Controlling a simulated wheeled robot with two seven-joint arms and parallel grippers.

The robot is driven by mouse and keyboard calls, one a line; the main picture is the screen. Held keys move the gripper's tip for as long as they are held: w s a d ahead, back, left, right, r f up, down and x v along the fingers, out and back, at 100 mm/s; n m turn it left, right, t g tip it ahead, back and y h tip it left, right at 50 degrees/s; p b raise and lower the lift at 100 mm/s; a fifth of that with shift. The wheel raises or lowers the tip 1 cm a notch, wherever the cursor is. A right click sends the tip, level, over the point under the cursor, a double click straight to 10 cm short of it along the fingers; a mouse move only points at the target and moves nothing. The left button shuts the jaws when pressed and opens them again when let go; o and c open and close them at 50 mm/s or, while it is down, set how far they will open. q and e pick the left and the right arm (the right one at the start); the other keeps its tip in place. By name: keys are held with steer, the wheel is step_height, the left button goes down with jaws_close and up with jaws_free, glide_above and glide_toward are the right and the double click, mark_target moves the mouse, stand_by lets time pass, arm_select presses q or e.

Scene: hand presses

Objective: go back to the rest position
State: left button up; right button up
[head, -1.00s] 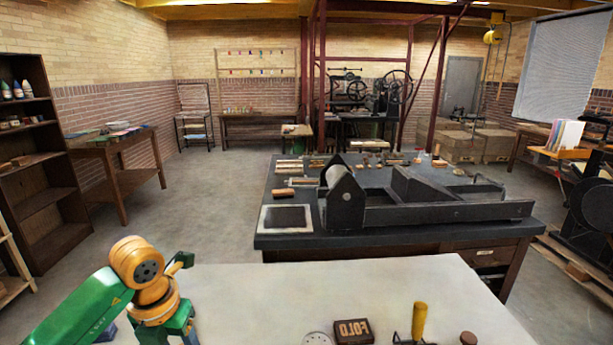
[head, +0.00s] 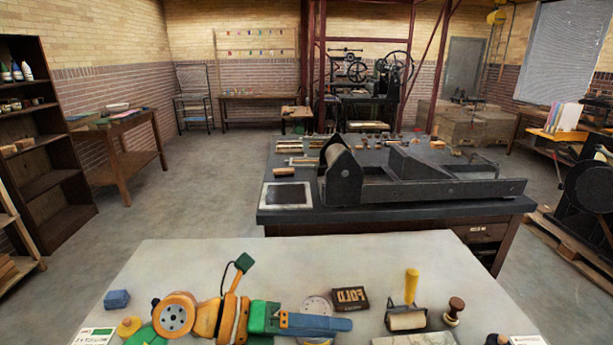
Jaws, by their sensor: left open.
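My left gripper (head: 340,324) reaches in low from the left over the front of the pale table (head: 250,258). Its blue-grey jaws point right, seen side-on, and stand open with nothing visible in them. They cover part of a round pale dish (head: 316,305). The dark FOLD block (head: 350,298) lies just beyond the jaws. My right gripper is not in view.
A yellow-handled roller (head: 410,318) and a brown knobbed stamp (head: 454,308) stand right of the jaws. A blue block (head: 117,299) and a yellow knobbed piece (head: 129,325) are at left. The table's back half is clear. A dark press bench (head: 400,212) stands behind.

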arm_select(q)
step_height(320, 180, up, 10)
steer(key=w+a+n+t+h, duration=0.25)
steer(key=n+t+h, duration=0.25)
steer(key=n+t, duration=0.55)
steer(key=w+a+f+n+t+y, duration=0.2)
steer(key=w+a+n+t+y, duration=0.2)
steer(key=a+n+t+y, duration=0.55)
steer(key=s+a+f+n+g+y, duration=0.1)
steer(key=a+f+n+g+y, duration=0.5)
steer(key=f+n+y, duration=0.6)
steer(key=s+a+f+n+g+h, duration=0.1)
steer(key=s+f+n+g+h, duration=0.3)
steer(key=s+f+g, duration=1.3)
steer(key=s+f+n+t+y+b, duration=0.1)
steer(key=s+f+t+b, duration=0.15)
steer(key=f, duration=0.95)
steer(key=s+f+t+y+b, duration=0.1)
steer(key=s+f+b, duration=0.25)
steer(key=f, duration=0.95)
steer(key=s+a+f+g+b, duration=0.1)
steer(key=s+f+b, duration=0.3)
steer(key=s+f, duration=0.8)
step_height(320, 180, down, 2)
steer(key=shift+s+a, duration=0.3)
steer(key=shift+a, duration=0.45)
